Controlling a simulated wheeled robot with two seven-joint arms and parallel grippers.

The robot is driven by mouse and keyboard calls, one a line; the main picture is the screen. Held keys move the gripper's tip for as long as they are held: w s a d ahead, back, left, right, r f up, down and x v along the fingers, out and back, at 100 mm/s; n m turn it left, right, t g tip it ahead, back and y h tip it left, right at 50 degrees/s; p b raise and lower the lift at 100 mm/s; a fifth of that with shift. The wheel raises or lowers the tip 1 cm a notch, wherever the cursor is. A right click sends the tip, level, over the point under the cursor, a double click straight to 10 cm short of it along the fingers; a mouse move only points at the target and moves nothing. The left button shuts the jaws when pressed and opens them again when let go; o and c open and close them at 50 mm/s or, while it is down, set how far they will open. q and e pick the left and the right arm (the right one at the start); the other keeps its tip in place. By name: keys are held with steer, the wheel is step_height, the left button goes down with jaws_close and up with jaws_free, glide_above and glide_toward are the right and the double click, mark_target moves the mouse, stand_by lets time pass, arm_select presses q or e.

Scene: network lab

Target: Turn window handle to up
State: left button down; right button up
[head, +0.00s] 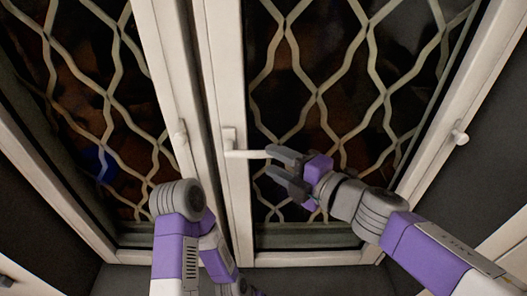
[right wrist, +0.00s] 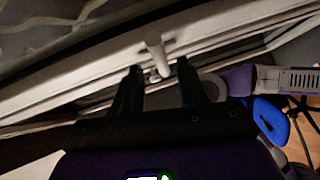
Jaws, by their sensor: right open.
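The white window handle (head: 247,154) sticks out sideways to the right from its mount on the white middle frame in the head view, so its lever lies about level. My right gripper (head: 273,162) is open, with its dark fingers at the lever's free end. In the right wrist view the handle (right wrist: 155,50) shows just beyond and between the two open fingertips (right wrist: 158,70). I cannot tell whether a finger touches it. My left arm bends in the lower middle of the head view, but its gripper does not show.
Wavy pale grilles (head: 316,95) cover the dark panes on both sides. A small knob (head: 459,136) sits on the right frame and another small fitting (head: 181,134) on the left sash. A blue chair-like object (right wrist: 270,120) shows at the right of the wrist view.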

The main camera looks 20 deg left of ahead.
mark_target(266, 157)
steer(key=shift+b+x, duration=0.4)
steer(key=shift+x, duration=1.95)
steer(key=shift+w+d, duration=0.1)
steer(key=shift+w, duration=0.05)
jaws_close()
